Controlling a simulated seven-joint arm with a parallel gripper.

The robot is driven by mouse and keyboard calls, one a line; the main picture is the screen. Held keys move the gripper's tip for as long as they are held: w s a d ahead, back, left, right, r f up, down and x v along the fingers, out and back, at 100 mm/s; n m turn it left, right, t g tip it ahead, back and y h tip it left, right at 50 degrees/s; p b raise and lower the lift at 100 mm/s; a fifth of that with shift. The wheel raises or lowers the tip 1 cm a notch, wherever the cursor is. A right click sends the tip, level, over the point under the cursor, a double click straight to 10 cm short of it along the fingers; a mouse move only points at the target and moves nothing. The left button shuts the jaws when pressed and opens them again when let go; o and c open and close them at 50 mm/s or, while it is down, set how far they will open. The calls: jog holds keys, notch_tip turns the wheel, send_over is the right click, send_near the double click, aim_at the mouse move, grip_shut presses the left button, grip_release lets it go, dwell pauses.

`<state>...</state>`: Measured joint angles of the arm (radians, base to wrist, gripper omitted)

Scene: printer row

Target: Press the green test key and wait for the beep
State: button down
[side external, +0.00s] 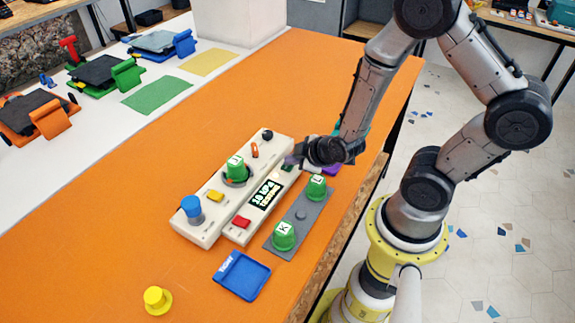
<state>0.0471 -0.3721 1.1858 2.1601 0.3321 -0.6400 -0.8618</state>
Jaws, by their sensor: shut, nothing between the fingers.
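A cream panel with a lit display (265,193) lies on the orange table, with a red key (241,222) at its near end. A small dark green patch (287,168) shows at its far end and may be the green test key; it is too small to be sure. My gripper (292,160) is shut and empty, with its tips just above or beside that patch. I cannot tell whether they touch it. The gripper and wrist hide part of the panel's far end.
A second cream panel (213,208) with blue, yellow and green parts lies alongside. A grey plate (279,240) holds green knobs marked K and L. A blue tray (240,275) and yellow knob (157,299) lie nearer. A purple item (331,169) is by the wrist.

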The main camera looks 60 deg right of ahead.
aim_at(291, 168)
jog(key=shift+r, duration=0.7)
jog(key=shift+r, duration=2.5)
jog(key=a+r+t+y, duration=0.1)
jog(key=a+r, duration=0.2)
jog(key=r, duration=0.5)
jog(key=a+r+t+y, duration=0.1)
jog(key=a+r+t, duration=0.1)
jog(key=r, duration=0.7)
jog(key=s+m+g, duration=0.5)
jog(key=s+g, duration=0.1)
jog(key=s, duration=0.9)
jog(key=shift+a+f+y, duration=0.3)
jog(key=shift+a+y, duration=0.1)
